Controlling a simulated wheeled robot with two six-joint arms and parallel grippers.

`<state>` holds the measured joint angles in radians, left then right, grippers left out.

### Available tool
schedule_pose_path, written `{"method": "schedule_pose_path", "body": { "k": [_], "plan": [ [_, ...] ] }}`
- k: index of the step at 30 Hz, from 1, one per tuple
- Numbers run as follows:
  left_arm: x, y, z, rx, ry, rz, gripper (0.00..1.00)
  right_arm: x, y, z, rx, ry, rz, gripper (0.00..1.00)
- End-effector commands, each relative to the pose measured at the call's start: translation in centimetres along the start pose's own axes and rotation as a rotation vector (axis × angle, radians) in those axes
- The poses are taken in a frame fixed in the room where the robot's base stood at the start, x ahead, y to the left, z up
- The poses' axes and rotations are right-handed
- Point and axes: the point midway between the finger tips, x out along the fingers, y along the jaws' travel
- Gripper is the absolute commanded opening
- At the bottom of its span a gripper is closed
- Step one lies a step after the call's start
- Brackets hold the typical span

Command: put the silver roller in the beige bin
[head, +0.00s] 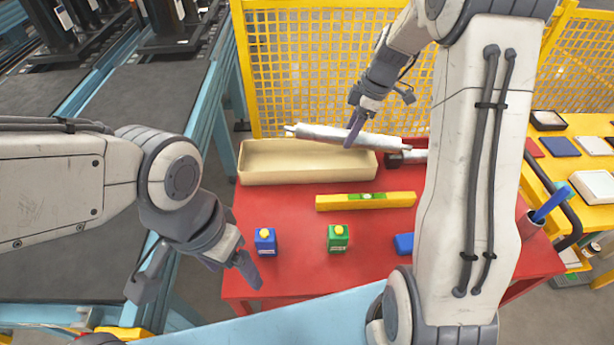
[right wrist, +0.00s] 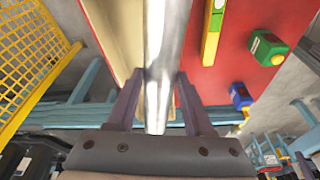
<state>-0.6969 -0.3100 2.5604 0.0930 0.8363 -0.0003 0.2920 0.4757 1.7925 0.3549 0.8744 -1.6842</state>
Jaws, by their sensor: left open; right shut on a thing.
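The silver roller (head: 340,136) is held lengthwise above the beige bin (head: 300,178), with its left end near the bin's back left part. My right gripper (head: 358,120) is shut on the silver roller near its middle. In the right wrist view the silver roller (right wrist: 157,60) runs between the fingers of my right gripper (right wrist: 158,95), and the beige bin (right wrist: 124,30) shows beside it. My left gripper (head: 200,285) is open and empty at the front left, off the left edge of the red table (head: 290,220).
A yellow level (head: 340,202) lies in front of the bin. A dark-ended tool (head: 395,159) lies right of the bin. A yellow mesh fence (head: 300,70) rises behind.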

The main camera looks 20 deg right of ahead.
Motion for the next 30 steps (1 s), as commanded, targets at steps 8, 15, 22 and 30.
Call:
{"method": "schedule_pose_path", "body": {
  "k": [8, 15, 22, 30],
  "plan": [
    [0.8, -0.1, 0.0, 0.000, 0.001, 0.000, 0.82, 1.6, 1.1, -0.6, -0.153, 0.000, -0.043, 0.00],
    [-0.6, 0.1, -0.1, 0.000, 0.001, 0.000, 0.82, 5.9, 1.9, -4.8, -0.153, -0.001, -0.043, 0.00],
    [-1.5, 0.1, -0.1, 0.000, 0.001, 0.000, 0.82, 9.2, 2.7, -7.9, -0.150, -0.001, -0.041, 0.00],
    [-2.1, 0.1, -0.1, 0.000, 0.001, 0.000, 0.82, 11.2, 2.8, -8.3, -0.146, -0.001, -0.042, 0.00]
  ]
}}
